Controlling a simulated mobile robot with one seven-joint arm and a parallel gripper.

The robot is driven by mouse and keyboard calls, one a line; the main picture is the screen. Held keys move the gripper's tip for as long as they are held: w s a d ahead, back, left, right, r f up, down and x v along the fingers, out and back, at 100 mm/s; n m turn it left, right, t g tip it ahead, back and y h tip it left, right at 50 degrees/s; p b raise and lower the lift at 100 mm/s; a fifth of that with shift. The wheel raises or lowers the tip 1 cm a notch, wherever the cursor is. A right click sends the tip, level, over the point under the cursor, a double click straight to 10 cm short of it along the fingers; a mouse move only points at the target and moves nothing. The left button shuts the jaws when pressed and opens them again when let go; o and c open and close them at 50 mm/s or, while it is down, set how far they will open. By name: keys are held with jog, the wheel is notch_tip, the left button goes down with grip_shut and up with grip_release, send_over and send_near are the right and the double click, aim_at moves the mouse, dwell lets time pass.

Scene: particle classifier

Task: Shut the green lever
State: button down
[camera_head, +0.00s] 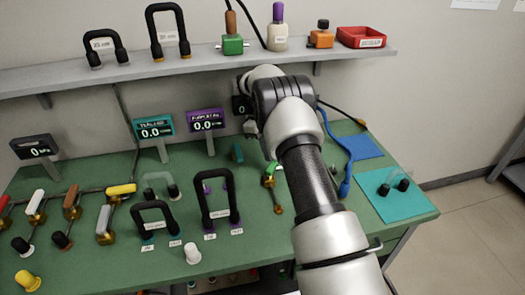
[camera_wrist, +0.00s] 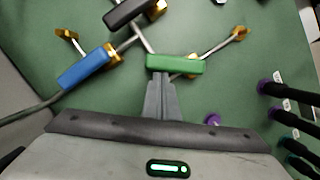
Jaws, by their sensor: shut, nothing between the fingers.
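The green lever (camera_wrist: 175,64) shows in the wrist view as a green handle lying nearly level across the picture. A brass valve body sits at its right part, with a thin pipe running up and right to a brass end. My gripper (camera_wrist: 160,82) is shut and empty, with its fingertips at the near edge of the green handle, left of its middle. I cannot tell whether they touch it.
In the wrist view a blue lever (camera_wrist: 84,69) lies to the left and a black lever (camera_wrist: 130,13) above. Purple and teal-ended black handles (camera_wrist: 285,92) stand at the right. In the head view a black loop handle (camera_head: 216,188) stands left of my arm on the green table.

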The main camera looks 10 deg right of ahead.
jog(key=m, duration=0.1)
jog(key=d+m, duration=0.1)
jog(key=m, duration=0.1)
jog(key=shift+s+d+g+y, duration=0.25)
jog(key=shift+d+g+y, duration=0.05)
jog(key=shift+d, duration=0.1)
jog(key=m, duration=0.1)
jog(key=s+d+m, duration=0.1)
jog(key=shift+d+m+y, duration=0.15)
jog(key=shift+m+y, duration=0.15)
jog(key=shift+s+d+m+y+p, duration=0.15)
jog(key=shift+s+d+m, duration=0.15)
jog(key=shift+m, duration=0.45)
jog(key=shift+s+d+m+y+p, duration=0.1)
jog(key=shift+s+d+m+y, duration=0.2)
jog(key=shift+m, duration=0.5)
jog(key=shift+s+d+m+y+p, duration=0.1)
jog(key=shift+s+d+m, duration=0.2)
jog(key=shift+m, duration=0.45)
jog(key=shift+a, duration=0.1)
